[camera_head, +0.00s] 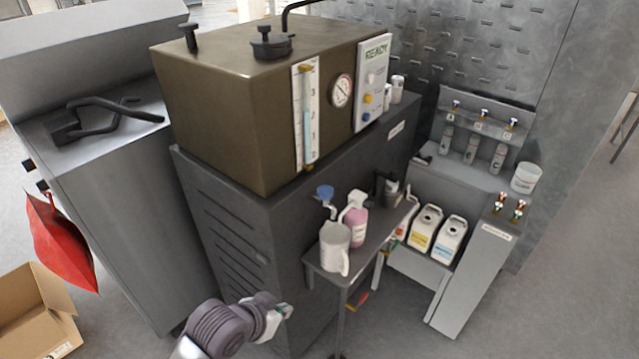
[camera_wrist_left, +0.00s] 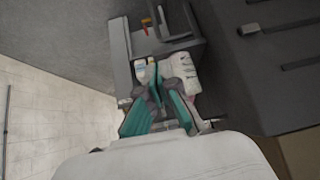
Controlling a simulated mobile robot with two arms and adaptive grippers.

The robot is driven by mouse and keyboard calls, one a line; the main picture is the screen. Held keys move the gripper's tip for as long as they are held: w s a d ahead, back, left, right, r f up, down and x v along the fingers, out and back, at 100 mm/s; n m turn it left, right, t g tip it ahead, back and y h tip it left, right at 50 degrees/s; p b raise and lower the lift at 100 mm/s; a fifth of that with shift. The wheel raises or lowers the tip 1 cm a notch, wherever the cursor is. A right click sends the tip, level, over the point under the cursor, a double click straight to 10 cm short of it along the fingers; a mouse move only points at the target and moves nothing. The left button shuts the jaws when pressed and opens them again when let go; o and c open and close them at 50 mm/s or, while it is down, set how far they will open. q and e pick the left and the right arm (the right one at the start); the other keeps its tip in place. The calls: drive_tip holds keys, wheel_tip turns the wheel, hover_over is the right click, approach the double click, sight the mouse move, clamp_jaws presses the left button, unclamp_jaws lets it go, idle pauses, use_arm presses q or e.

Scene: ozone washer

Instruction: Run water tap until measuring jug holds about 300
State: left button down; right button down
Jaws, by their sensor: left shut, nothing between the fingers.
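The water tap has a blue knob (camera_head: 325,192) on the front of the dark cabinet, with its spout just below. The white measuring jug (camera_head: 335,247) stands upright on the small grey side table (camera_head: 372,243), under or close to the spout. Its water level and scale cannot be read. My left gripper (camera_head: 283,312) is shut and empty, below and to the left of the jug and apart from it. Its teal-edged fingers (camera_wrist_left: 166,103) show in the left wrist view, with blurred white and pink containers beyond. My right gripper is not in view.
White canisters (camera_head: 425,228) sit on a lower shelf at right. The brown tank (camera_head: 225,110) carries a level gauge, a dial and a READY panel. A cardboard box (camera_head: 38,312) lies at lower left.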

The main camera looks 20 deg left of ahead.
sight(320, 190)
use_arm(q)
drive_tip(key=w+a+r+t+h, duration=0.1)
drive_tip(key=w+a+r+t, duration=0.1)
drive_tip(key=w+r, duration=0.6)
drive_tip(key=w+a+r+m+t+h, duration=0.1)
drive_tip(key=w+r+t, duration=0.3)
drive_tip(key=w+r, duration=0.4)
wheel_tip(320, 190, up, 3)
drive_tip(key=shift+w+a+f+t+h, duration=0.2)
drive_tip(key=shift+a+t+h, duration=0.15)
drive_tip(key=shift+h, duration=0.45)
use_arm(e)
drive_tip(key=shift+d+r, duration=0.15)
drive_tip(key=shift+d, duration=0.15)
use_arm(q)
drive_tip(key=shift+w, duration=0.1)
